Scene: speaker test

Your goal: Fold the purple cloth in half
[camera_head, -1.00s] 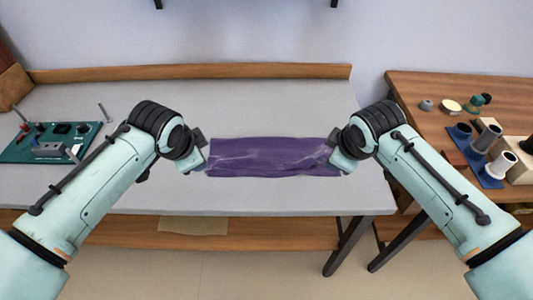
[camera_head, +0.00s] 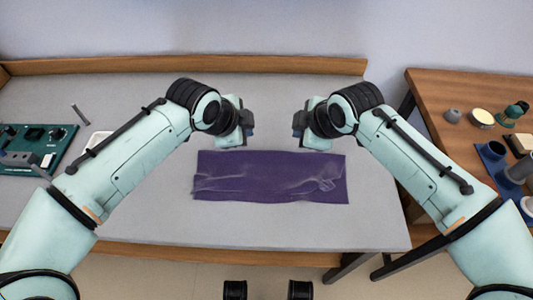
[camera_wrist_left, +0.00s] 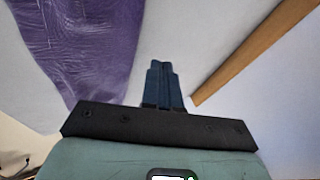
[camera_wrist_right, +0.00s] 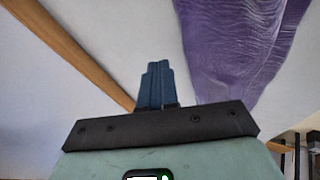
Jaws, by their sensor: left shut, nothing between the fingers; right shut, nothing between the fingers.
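The purple cloth (camera_head: 270,178) lies as a long, narrow, wrinkled strip on the grey table, nearer the front edge. It also shows in the left wrist view (camera_wrist_left: 85,40) and in the right wrist view (camera_wrist_right: 235,45). My left gripper (camera_head: 248,128) is behind the cloth's back edge, apart from it; its fingers are together and empty in the left wrist view (camera_wrist_left: 163,78). My right gripper (camera_head: 298,128) is also behind the cloth, facing the left one with a small gap between them; its fingers are together and empty in the right wrist view (camera_wrist_right: 157,78).
The grey table (camera_head: 150,225) has a wooden ledge (camera_head: 290,65) along its back. A green circuit board (camera_head: 35,150) lies at the left. A wooden side table (camera_head: 440,95) at the right carries cups and small parts. The table behind the cloth is clear.

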